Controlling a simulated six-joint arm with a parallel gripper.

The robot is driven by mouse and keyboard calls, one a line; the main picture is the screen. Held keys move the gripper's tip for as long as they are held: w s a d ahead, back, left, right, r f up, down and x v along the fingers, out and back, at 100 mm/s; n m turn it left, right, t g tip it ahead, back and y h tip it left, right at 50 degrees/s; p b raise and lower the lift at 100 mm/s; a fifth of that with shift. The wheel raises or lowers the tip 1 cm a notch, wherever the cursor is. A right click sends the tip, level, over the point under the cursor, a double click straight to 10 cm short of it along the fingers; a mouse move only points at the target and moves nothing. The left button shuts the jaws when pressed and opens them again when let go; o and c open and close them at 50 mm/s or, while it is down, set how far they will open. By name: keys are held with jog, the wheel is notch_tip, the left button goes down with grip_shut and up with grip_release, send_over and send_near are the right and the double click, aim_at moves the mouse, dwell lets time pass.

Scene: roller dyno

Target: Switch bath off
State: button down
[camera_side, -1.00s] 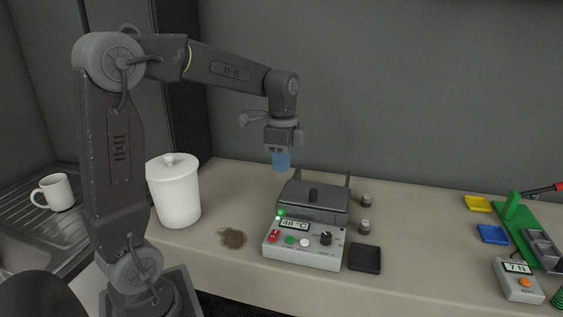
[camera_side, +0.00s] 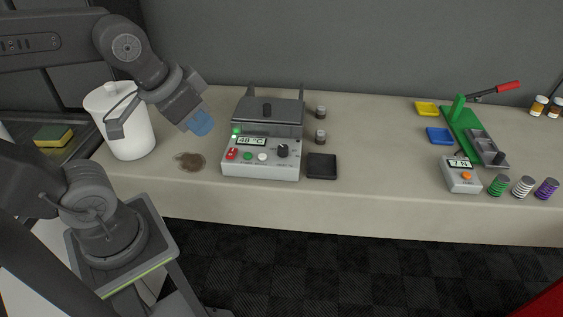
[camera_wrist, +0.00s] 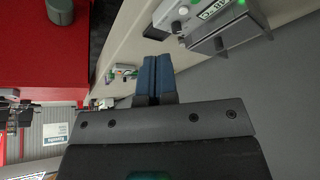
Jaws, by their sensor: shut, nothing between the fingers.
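The bath (camera_side: 262,172) is a grey box on the bench in the side view, with a dark lidded top (camera_side: 268,118). Its display (camera_side: 251,141) reads 48 °C and a green light (camera_side: 236,131) glows beside it. A red switch (camera_side: 231,154), a green button (camera_side: 247,156), a white button (camera_side: 262,157) and a black knob (camera_side: 282,150) sit on its front panel. My gripper (camera_side: 201,124), with blue fingertips, is shut and empty, tilted, up and left of the bath, apart from it. In the wrist view the shut fingers (camera_wrist: 155,78) show below part of the bath (camera_wrist: 183,12).
A white lidded pot (camera_side: 127,128) stands left of my gripper. A brown stain (camera_side: 190,162) marks the bench left of the bath. A green press (camera_side: 470,127) stands farther right.

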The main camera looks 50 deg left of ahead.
jog(key=m+g+h, duration=0.2)
jog(key=m+g, duration=0.5)
jog(key=m, duration=0.2)
send_over(229, 156)
jog(key=w+a, duration=0.2)
jog(key=x, duration=1.1)
jog(key=a+x, duration=0.1)
jog(key=x, duration=0.4)
jog(key=shift+w+f, duration=0.25)
jog(key=shift+w, duration=0.05)
